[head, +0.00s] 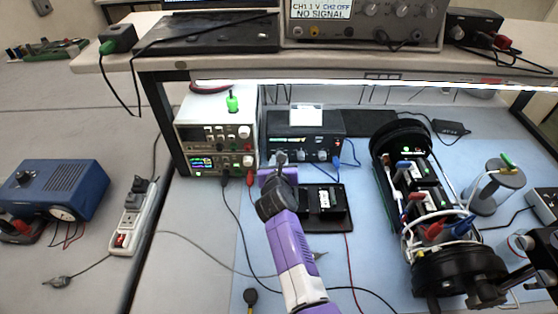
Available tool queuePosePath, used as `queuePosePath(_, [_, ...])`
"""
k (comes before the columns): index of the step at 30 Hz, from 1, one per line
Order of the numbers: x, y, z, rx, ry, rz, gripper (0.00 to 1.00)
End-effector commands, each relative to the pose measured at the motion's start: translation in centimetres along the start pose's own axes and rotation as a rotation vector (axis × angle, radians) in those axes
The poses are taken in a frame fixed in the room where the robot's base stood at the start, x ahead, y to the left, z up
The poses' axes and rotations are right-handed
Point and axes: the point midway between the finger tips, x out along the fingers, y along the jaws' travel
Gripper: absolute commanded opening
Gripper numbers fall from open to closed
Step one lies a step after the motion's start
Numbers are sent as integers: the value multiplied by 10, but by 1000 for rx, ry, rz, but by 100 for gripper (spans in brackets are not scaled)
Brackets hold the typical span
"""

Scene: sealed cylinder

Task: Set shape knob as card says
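A black instrument box (318,124) with a lit green strip and a row of small knobs (302,155) stands on the blue mat under the shelf. I cannot tell which knob is the shape knob, and the labels are too small to read. A white card (306,114) stands at the top of the box; its writing is not legible. My gripper (281,158) is at the front of the box, at the left end of the knob row, and hides part of it. Whether its fingers touch a knob, or are open or shut, cannot be made out.
Stacked power supplies (216,133) stand left of the box. A black tray (340,215) with a small device lies right of my arm. A large open black cylinder assembly (455,275) fills the right. Cables cross the mat. A lit shelf (370,62) overhangs behind.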

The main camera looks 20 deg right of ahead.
Motion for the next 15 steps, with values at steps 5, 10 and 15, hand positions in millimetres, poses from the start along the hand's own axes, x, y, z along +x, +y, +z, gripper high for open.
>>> queuePosePath(5, [0, 0, -1, 7, 2, 3, 0])
queuePosePath(10, [0, 0, -2, 7, 3, 3, 0])
queuePosePath(15, [0, 0, -1, 6, 3, 2, 44])
